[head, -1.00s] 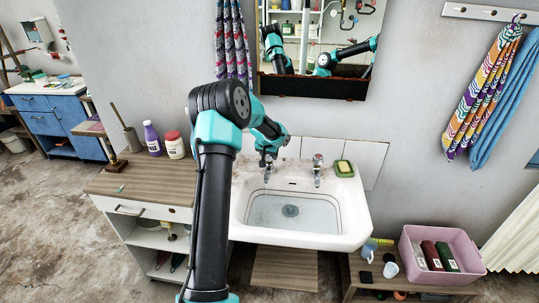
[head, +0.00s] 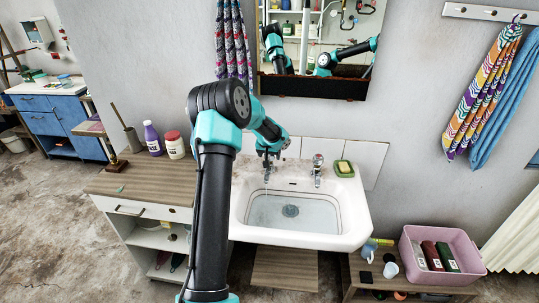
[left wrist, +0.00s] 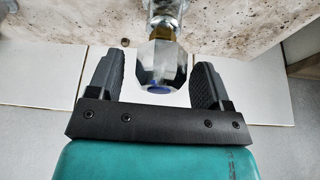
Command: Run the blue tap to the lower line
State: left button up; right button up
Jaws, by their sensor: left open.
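The stone washtrough (head: 345,226) is a white basin with a dark line around its inside and a round drain (head: 290,210). The blue tap (left wrist: 160,68) shows in the left wrist view as a faceted chrome knob with a blue mark. My left gripper (head: 267,156) is at the left tap in the head view and partly hides it. In the left wrist view my left gripper (left wrist: 152,85) is open, one finger on each side of the knob, with gaps showing. A thin stream seems to fall below the tap. Shallow water seems to lie in the basin. My right gripper is not directly in view.
A wooden-topped cabinet (head: 140,178) with bottles is at left. A pink crate (head: 455,275) is at lower right. A mirror (head: 320,45) hangs above.

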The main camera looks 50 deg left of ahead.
pick_arm(q)
jog(key=shift+r, duration=0.1)
jog(key=v, duration=1.7)
jog(key=shift+r, duration=0.2)
dwell(2.9)
jog(key=shift+a+f, duration=0.1)
jog(key=shift+f, duration=0.05)
jog(key=x, duration=1.7)
jog(key=shift+f, duration=0.15)
jog(key=shift+c, duration=0.4)
jog(key=c, duration=0.8)
jog(key=shift+c, duration=0.2)
